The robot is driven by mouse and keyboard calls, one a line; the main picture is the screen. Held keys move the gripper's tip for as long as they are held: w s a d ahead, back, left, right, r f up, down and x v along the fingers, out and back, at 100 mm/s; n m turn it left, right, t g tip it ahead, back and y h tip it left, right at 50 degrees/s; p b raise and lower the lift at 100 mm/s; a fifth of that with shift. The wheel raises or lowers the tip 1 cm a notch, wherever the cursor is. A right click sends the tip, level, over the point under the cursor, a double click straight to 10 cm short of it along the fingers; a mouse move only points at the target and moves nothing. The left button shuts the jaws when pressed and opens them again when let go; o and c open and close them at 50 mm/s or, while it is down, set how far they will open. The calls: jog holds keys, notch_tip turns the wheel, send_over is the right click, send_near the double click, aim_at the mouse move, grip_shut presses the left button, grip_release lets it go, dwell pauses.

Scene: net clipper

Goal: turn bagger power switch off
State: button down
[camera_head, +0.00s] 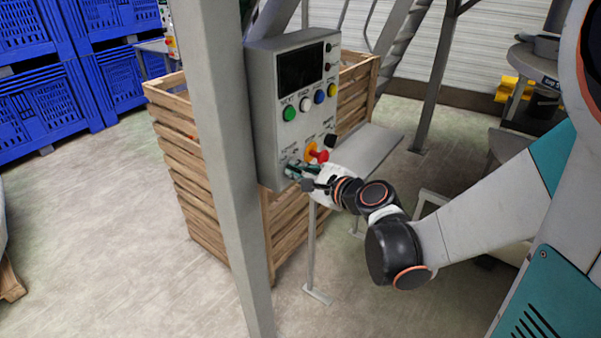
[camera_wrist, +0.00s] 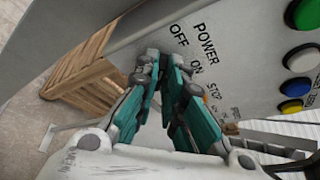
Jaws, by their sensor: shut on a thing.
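The grey bagger control box (camera_head: 263,110) hangs beside a grey post in the head view. In the wrist view its tilted panel face (camera_wrist: 240,55) shows a POWER label with OFF on the left and ON on the right. My gripper (camera_head: 294,171) is at the lower part of the panel in the head view. In the wrist view my gripper (camera_wrist: 166,68) has its teal fingers closed together just below the OFF and ON marks, shut on the power switch. The switch is hidden by the fingertips, so I cannot tell its position.
A red stop knob on yellow (camera_head: 318,155) sits just right of my gripper. A green button (camera_head: 289,113) and other coloured buttons are above. The grey post (camera_head: 222,150) stands left of the box, and a wooden crate (camera_head: 190,190) stands behind.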

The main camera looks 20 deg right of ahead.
jog(key=c, duration=1.7)
grip_release()
